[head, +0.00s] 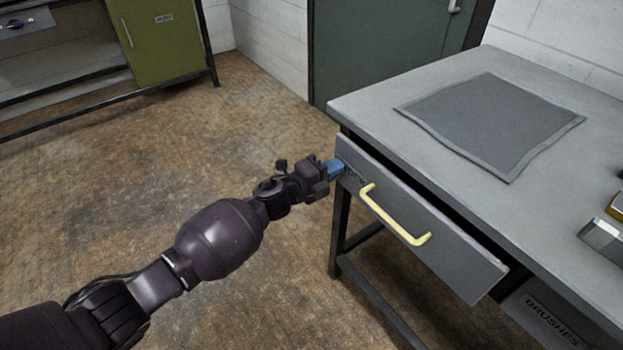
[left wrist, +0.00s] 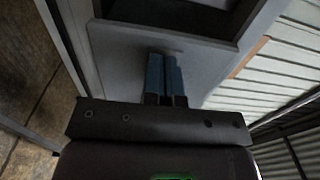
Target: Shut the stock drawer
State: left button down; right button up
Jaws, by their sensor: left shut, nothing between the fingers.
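The stock drawer (head: 440,245) is a grey drawer under the bench top, standing partly open, with a dark gap along its top edge. Its yellow handle (head: 393,215) is on the front face. A label at the front's left end is partly covered by my gripper. My left gripper (head: 336,168) has blue fingers, shut and empty, at the left end of the drawer front. In the left wrist view the two blue fingers (left wrist: 165,78) lie side by side, with their tips at or very near a grey panel (left wrist: 115,55). I cannot tell if they touch. My right gripper is not in view.
The grey bench (head: 400,90) carries a dark mat (head: 492,120) and metal items (head: 605,235) at the right edge. A drawer labelled BRUSHES (head: 550,318) is at lower right. The floor left of the bench is clear. A green cabinet (head: 160,40) stands at the back left.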

aim_at(347, 160)
pick_arm(q)
jog(key=b+x, duration=0.1)
jog(key=x, duration=0.3)
jog(key=shift+w+d+f, duration=0.1)
jog(key=shift+d+f, duration=0.05)
jog(key=shift+d, duration=0.1)
jog(key=shift+w+d, duration=0.1)
jog(key=shift+r, duration=0.4)
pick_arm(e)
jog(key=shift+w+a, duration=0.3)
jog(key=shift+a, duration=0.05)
pick_arm(q)
jog(key=shift+w+r, duration=0.1)
jog(key=shift+r, duration=0.05)
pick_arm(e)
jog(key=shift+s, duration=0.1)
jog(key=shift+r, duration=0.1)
pick_arm(q)
jog(key=shift+s+a, duration=0.25)
jog(key=shift+a, duration=0.1)
jog(key=p+v, duration=0.3)
jog(key=v, duration=1)
jog(key=shift+s+a+f, duration=0.15)
jog(key=shift+s+f, duration=0.1)
jog(key=shift+f, duration=0.2)
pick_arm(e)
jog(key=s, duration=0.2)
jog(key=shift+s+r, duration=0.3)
